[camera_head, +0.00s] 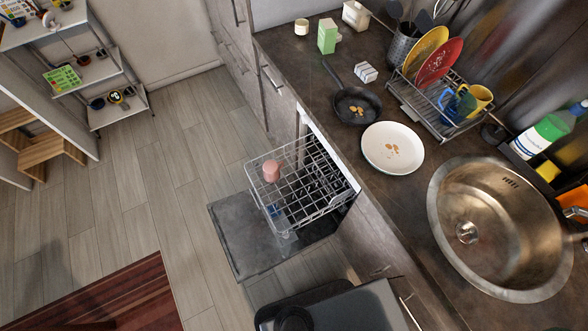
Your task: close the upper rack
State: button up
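The dishwasher's upper rack (318,186) is a silver wire basket. It is pulled out from the opening below the counter, over the lowered door (236,238). A pink cup (270,172) is in the rack near its left side. Beneath the wires there are dark parts and a small blue item, too covered to make out. My gripper is not clearly visible. Dark parts at the bottom of the picture appear to be my own body, close to the open door.
The counter above holds a white plate (392,148), a frying pan (357,106), a dish rack (432,112) and a round sink (500,230). Bare wood floor (150,190) lies left of the door. A red rug (115,297) is at lower left.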

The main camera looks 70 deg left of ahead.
aim_at(312, 138)
jog(key=z, duration=0.05)
jog(key=k, duration=0.35)
jog(key=u, duration=3.05)
jog(key=k, duration=0.35)
jog(key=u, duration=3.5)
jog(key=i, duration=0.1)
jog(key=z, duration=2.25)
jog(key=i, duration=0.55)
jog(key=z, duration=0.3)
